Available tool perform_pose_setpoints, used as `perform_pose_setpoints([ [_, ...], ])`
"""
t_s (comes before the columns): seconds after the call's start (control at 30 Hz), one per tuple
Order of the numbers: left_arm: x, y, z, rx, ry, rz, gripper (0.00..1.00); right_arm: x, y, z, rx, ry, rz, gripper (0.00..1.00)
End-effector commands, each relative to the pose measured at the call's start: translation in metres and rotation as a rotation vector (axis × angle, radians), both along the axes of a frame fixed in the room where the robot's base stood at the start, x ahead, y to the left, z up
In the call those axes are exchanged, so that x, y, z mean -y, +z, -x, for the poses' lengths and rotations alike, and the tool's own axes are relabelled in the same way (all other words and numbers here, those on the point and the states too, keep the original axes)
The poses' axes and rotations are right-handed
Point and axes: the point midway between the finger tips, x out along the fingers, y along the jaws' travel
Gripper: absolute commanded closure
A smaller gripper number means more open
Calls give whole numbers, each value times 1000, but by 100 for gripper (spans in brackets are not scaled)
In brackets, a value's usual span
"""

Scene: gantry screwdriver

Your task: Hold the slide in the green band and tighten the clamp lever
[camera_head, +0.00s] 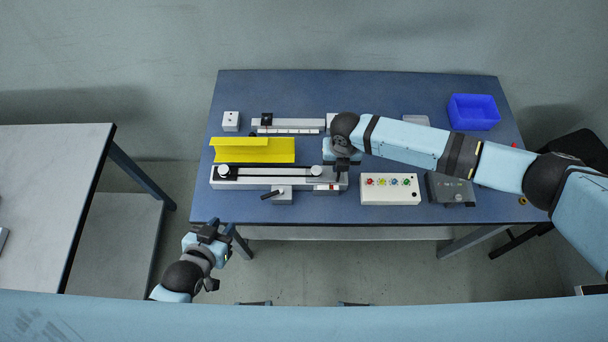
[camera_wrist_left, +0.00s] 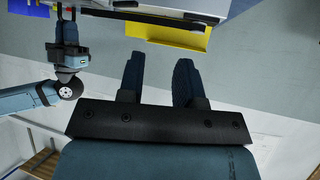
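The long grey slide rail (camera_head: 255,181) lies along the table's front edge. Its grey slide plate (camera_head: 318,173) is near the right end, with a red mark (camera_head: 320,187) on the rail's front below it. I cannot make out a green band. The black clamp lever (camera_head: 271,194) sits on a small grey block (camera_head: 284,196) at the rail's front. My left gripper (camera_head: 213,229) is in front of the table, apart from the lever; its fingers are open and empty in the left wrist view (camera_wrist_left: 159,60). My right gripper (camera_head: 342,166) is over the slide's right end; its fingertips are hidden.
A yellow angled piece (camera_head: 262,152) stands behind the rail, and a second shorter rail (camera_head: 290,125) lies farther back. A box with coloured buttons (camera_head: 390,198), a dark grey device (camera_head: 449,189) and a blue bin (camera_head: 473,113) are at the right. A side table (camera_head: 50,190) stands left.

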Motion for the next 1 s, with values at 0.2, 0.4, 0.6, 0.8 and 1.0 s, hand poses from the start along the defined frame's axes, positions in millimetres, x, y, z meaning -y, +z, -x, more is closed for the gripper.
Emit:
perform_pose_setpoints([
  [0.2,13,0,-10,-19,-23,16,62,5,-1,-2,0,-5,11,100],
  [0.4,75,-3,-42,-131,-147,63,62,6,-1,-2,0,-5,11,100],
  [0.6,145,-1,-67,-295,-341,46,62,6,-1,-2,0,-5,12,100],
  [0.8,190,3,-78,-463,-536,-69,62,6,-1,-2,0,-6,12,100],
  [1.0,203,7,-85,-634,-690,-271,62,6,-1,-2,0,-6,12,100],
])
